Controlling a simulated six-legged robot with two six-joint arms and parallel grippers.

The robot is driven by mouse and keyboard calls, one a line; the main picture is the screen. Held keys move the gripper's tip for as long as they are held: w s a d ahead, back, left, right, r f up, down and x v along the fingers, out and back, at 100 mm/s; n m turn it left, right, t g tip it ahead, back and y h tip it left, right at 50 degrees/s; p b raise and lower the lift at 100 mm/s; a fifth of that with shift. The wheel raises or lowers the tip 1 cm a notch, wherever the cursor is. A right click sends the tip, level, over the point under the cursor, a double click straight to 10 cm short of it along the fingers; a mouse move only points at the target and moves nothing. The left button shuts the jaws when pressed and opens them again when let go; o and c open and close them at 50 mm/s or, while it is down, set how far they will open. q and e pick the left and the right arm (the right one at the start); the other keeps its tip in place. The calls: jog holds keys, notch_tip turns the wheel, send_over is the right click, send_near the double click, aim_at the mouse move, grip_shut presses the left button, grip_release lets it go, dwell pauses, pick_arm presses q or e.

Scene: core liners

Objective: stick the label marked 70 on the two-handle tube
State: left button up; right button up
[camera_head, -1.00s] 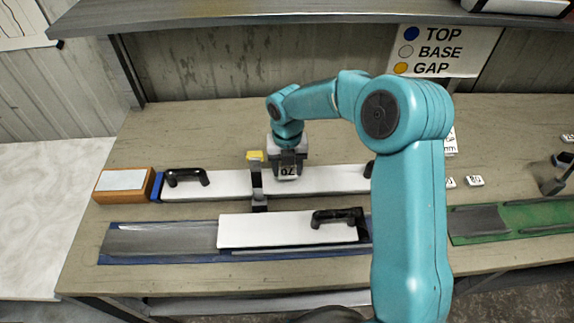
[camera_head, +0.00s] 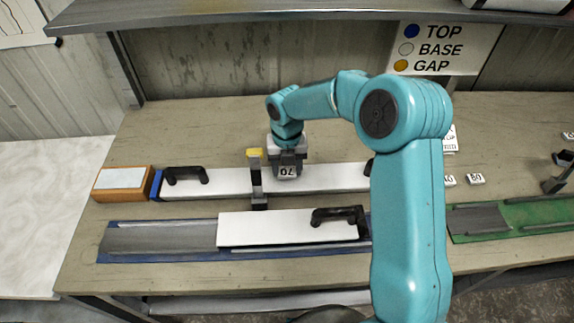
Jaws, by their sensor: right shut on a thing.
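The label marked 70 (camera_head: 287,172) shows upside down in the jaws of my right gripper (camera_head: 287,166), which is shut on it. The gripper is over the white two-handle tube (camera_head: 225,184), right of the upright grey clamp. One black handle (camera_head: 186,175) shows near the tube's left end; the other (camera_head: 369,168) is mostly hidden by my right arm. I cannot tell whether the label touches the tube. A shorter white tube with one black handle (camera_head: 270,229) lies in the blue-edged tray in front. My left gripper is not in view.
An upright grey clamp with a yellow top (camera_head: 255,155) stands against the tube. An orange box (camera_head: 124,183) sits beyond the tube's blue left end. Another label (camera_head: 475,179) and a green tray (camera_head: 520,216) lie to the right. The table behind the tube is clear at left.

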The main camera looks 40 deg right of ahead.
jog(key=shift+f+b, duration=0.4)
jog(key=shift+f, duration=0.3)
jog(key=o, duration=1.4)
jog(key=shift+r, duration=0.15)
jog(key=shift+r+p, duration=3)
jog(key=shift+r, duration=0.4)
jog(key=shift+s+f, duration=0.1)
jog(key=shift+s, duration=0.1)
